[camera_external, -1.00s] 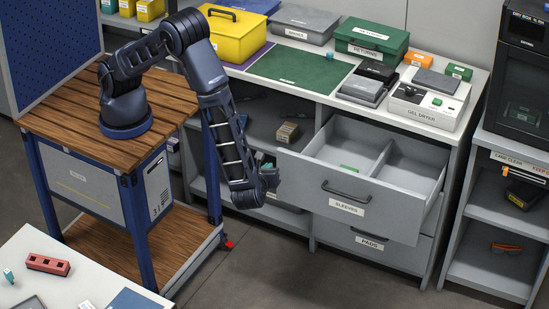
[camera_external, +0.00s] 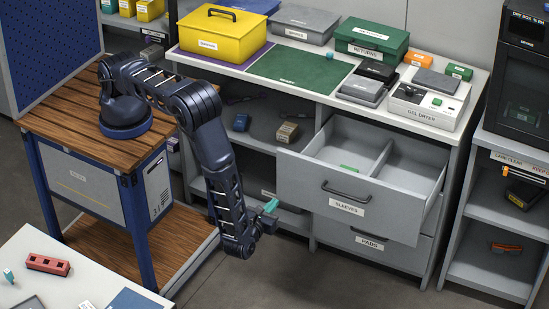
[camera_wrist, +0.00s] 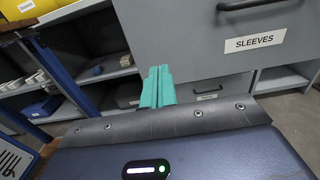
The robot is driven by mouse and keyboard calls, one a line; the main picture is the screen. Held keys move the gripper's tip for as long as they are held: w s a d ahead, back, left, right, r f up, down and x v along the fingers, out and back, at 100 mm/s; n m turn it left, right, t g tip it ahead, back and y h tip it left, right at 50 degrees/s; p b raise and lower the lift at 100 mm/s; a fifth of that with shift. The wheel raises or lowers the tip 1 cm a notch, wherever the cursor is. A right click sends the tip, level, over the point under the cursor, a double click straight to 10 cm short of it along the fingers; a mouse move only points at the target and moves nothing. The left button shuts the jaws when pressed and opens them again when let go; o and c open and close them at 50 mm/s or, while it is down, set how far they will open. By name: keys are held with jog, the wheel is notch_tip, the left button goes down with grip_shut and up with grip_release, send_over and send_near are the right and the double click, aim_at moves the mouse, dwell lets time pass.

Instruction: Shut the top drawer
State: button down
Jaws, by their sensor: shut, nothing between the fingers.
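The top drawer (camera_external: 312,196), grey and labelled SLEEVES, is pulled well out of the bench cabinet. Its inside shows a divider and a small green item (camera_external: 348,168). The drawer's dark handle (camera_external: 346,192) is on its front, and it also shows at the top of the wrist view (camera_wrist: 250,4). My gripper (camera_external: 270,206) has teal fingers, which are shut and empty. It is to the left of the drawer front and low, apart from the handle. In the wrist view the teal fingertips (camera_wrist: 158,72) appear before the lower left part of the drawer front.
The drawer labelled PADS (camera_external: 375,247) below is closed. Open shelves left of the drawers hold a small brown box (camera_external: 287,132) and a blue item (camera_external: 241,122). The bench top carries boxes and a gel dryer (camera_external: 425,105). The floor before the drawers is clear.

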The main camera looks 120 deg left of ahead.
aim_at(294, 179)
jog(key=a, duration=1.1)
jog(key=shift+a, duration=0.4)
jog(key=a, duration=3.2)
jog(key=shift+a+r, duration=0.15)
jog(key=shift+a, duration=0.25)
